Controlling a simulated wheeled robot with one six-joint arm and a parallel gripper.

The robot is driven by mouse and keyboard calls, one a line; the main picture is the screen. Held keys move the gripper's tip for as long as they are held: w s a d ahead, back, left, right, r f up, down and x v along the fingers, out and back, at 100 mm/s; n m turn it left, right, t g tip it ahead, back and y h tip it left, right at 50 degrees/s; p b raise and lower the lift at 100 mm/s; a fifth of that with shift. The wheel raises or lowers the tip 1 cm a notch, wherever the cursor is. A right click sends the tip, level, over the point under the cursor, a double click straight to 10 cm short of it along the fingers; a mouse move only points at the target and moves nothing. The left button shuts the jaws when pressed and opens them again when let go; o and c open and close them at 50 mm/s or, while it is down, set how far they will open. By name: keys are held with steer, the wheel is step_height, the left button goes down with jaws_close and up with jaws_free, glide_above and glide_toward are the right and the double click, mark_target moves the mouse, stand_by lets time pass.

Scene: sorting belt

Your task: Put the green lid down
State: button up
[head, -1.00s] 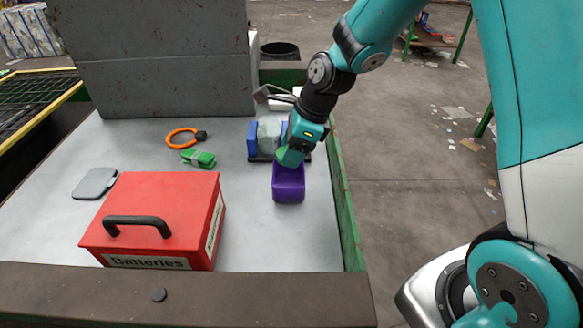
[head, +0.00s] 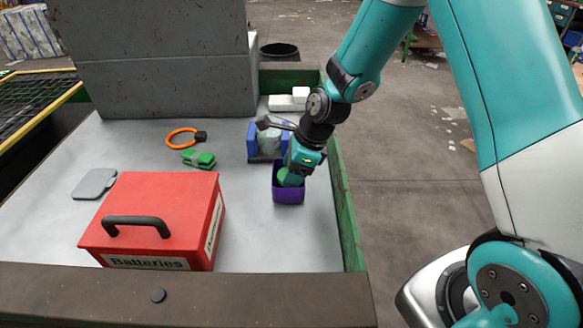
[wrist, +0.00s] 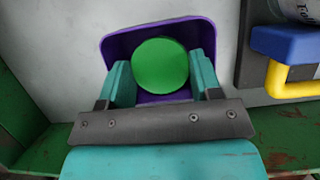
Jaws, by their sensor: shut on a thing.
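The green lid (wrist: 160,65) is a round disc held between the two teal fingers of my gripper (wrist: 161,80) in the wrist view. In the head view the green lid (head: 289,177) shows at the mouth of a purple bin, under my gripper (head: 292,176). The purple bin (head: 288,195) stands on the grey table near its right side. In the wrist view the purple bin (wrist: 118,42) surrounds the lid and fingertips. I cannot tell whether the lid touches the bin's floor.
A blue holder (head: 252,139) stands just behind the bin; its yellow handle (wrist: 285,84) shows in the wrist view. A green side rail (head: 345,205) runs along the right. A red batteries box (head: 165,215), green clip (head: 198,158), orange ring (head: 181,132) and grey lid (head: 95,183) lie left.

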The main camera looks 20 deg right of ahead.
steer(key=shift+f, duration=0.25)
steer(key=o, duration=0.6)
steer(key=shift+r, duration=0.15)
steer(key=shift+r, duration=0.3)
steer(key=v, duration=1.1)
steer(key=s+a+r+n, duration=0.3)
steer(key=s+n, duration=0.4)
steer(key=n, duration=0.3)
steer(key=s+a+r+n+g, duration=0.1)
steer(key=s+a+r+n, duration=0.2)
steer(key=s+n, duration=0.4)
steer(key=s+a+r+n, duration=0.3)
steer(key=s+n, duration=0.5)
steer(key=n, duration=0.4)
steer(key=shift+r+n+g, duration=0.3)
steer(key=shift+r+n, duration=0.1)
steer(key=shift+r, duration=0.1)
